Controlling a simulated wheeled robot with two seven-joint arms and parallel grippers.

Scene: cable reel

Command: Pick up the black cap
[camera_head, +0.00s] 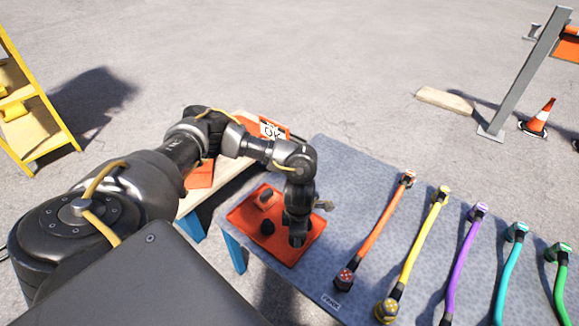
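A small dark, rounded piece that looks like the black cap (267,227) lies on the orange mat (244,216) near the left end of the grey table. My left gripper (297,238) points down over the right part of the mat, just right of the dark piece and apart from it in the picture. Its fingers are dark and seen from above, so I cannot tell whether they are open or shut. A reddish piece with a dark top (267,197) stands behind the dark piece on the mat. My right gripper is not in view.
On the grey table (345,165), right of the mat, lie an orange cable (381,228), a yellow cable (420,240), a purple cable (463,258) and others with end connectors. A wooden bench (205,193) with orange items stands behind my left arm. A yellow rack (35,115) stands far left.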

